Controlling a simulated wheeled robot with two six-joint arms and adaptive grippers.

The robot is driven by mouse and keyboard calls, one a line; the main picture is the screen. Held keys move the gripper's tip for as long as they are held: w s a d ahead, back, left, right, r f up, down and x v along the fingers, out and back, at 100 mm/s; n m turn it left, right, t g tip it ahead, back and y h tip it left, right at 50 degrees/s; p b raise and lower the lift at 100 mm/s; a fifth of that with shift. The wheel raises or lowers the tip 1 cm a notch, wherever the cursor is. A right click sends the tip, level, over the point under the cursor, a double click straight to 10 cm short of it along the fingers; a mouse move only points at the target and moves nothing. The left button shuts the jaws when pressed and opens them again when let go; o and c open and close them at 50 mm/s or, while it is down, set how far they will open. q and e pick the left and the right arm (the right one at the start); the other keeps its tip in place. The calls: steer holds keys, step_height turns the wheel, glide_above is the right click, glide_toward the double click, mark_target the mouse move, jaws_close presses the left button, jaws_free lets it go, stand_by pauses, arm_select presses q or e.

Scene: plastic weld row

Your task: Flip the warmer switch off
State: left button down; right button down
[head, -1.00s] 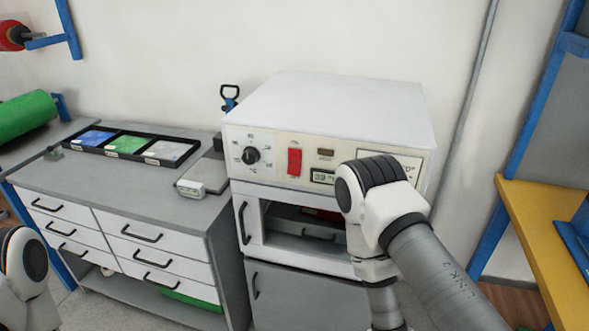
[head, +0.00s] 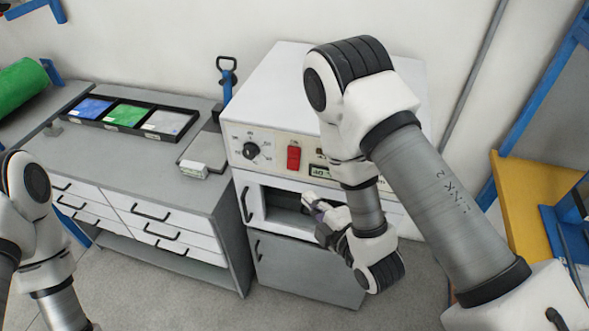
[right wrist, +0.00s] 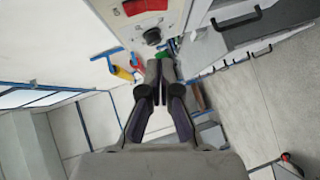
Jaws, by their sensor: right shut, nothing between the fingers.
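The warmer (head: 285,85) is a white box with a cream front panel. Its red switch (head: 294,157) sits on that panel, right of a black knob (head: 251,150). In the right wrist view the red switch (right wrist: 145,6) is at the top edge, with the knob below it. I cannot tell which way the switch is tipped. My right gripper (head: 311,203) is shut and empty, in front of the warmer's opening and below the switch, apart from it. Its closed fingers also show in the right wrist view (right wrist: 160,70). Only links of my left arm show; its gripper is out of view.
A grey bench (head: 90,155) with white drawers stands left, bearing a black tray (head: 150,131) of coloured sheets. A grey door (head: 305,275) is below the opening. A yellow bench (head: 525,200) stands at the right. My right arm hides the panel's right part.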

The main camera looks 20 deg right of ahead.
steer(key=w+f+b, duration=0.1)
steer(key=w+b, duration=0.1)
steer(key=b, duration=0.3)
steer(key=p, duration=0.4)
glide_toward(287, 165)
steer(key=w+a, duration=0.3)
steer(key=w+d, duration=0.1)
steer(key=w+d+f+p, duration=0.1)
steer(key=w, duration=0.1)
steer(key=shift+a+f, duration=0.1)
